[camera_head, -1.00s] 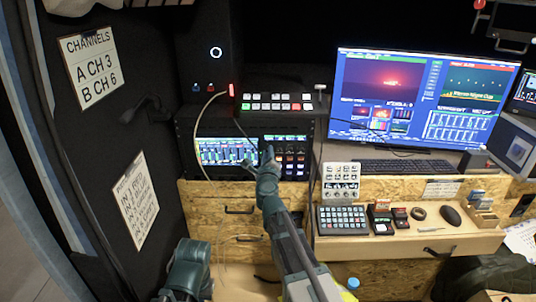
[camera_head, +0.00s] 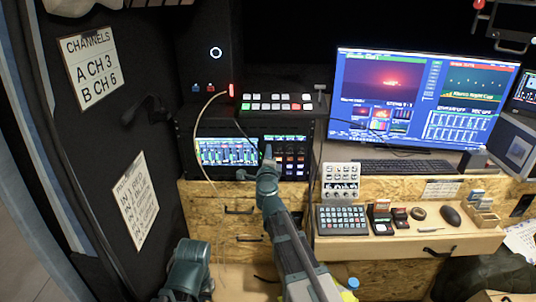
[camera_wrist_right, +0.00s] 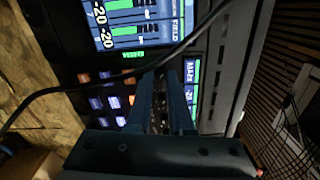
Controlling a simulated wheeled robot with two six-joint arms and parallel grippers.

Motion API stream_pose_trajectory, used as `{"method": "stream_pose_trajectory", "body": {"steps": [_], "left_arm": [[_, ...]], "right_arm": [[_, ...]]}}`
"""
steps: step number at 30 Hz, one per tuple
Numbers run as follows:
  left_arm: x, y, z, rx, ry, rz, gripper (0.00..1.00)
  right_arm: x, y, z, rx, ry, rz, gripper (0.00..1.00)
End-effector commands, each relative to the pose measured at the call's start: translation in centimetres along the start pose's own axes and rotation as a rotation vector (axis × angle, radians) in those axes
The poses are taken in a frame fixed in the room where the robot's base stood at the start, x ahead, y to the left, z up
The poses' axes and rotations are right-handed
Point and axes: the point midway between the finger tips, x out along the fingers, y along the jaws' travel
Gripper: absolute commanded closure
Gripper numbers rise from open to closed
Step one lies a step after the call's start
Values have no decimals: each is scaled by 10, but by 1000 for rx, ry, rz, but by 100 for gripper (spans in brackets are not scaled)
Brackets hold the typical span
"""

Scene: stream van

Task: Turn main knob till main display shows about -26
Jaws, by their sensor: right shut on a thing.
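My right gripper (camera_head: 259,165) is at the front of the audio mixer (camera_head: 228,152) in the rack. In the right wrist view its two dark fingers (camera_wrist_right: 160,84) close on the main knob, which they mostly hide. Right beside the fingers there is a small main display (camera_wrist_right: 189,88), seen turned sideways. It reads "MAIN" with a value starting "-2"; its last digit is hidden or too blurred to tell.
A large mixer screen (camera_wrist_right: 138,18) with green level bars and "-20" readings is beside the fingers. Lit buttons (camera_wrist_right: 105,88) lie to their left. A dark cable (camera_wrist_right: 110,75) crosses close in front of the wrist camera. A button panel (camera_head: 275,103) stands on top of the rack.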

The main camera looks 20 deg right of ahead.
Motion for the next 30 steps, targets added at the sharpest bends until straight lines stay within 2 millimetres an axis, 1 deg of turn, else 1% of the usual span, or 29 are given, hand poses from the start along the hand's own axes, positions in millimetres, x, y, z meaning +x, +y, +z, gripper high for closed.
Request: {"method": "stream_pose_trajectory", "body": {"steps": [12, 13, 15, 25, 30], "left_arm": [[0, 0, 0, 0, 0, 0, 100], [0, 0, 0, 0, 0, 0, 100], [0, 0, 0, 0, 0, 0, 100], [0, 0, 0, 0, 0, 0, 100], [0, 0, 0, 0, 0, 0, 100]], "right_arm": [[-1, 0, 0, -5, -1, 1, 100], [-1, 0, 0, -4, -1, 1, 79], [-1, 0, 0, -4, -1, 1, 68], [-1, 0, 0, -4, -1, 0, 68], [-8, -1, -4, -4, -1, 0, 68]]}}
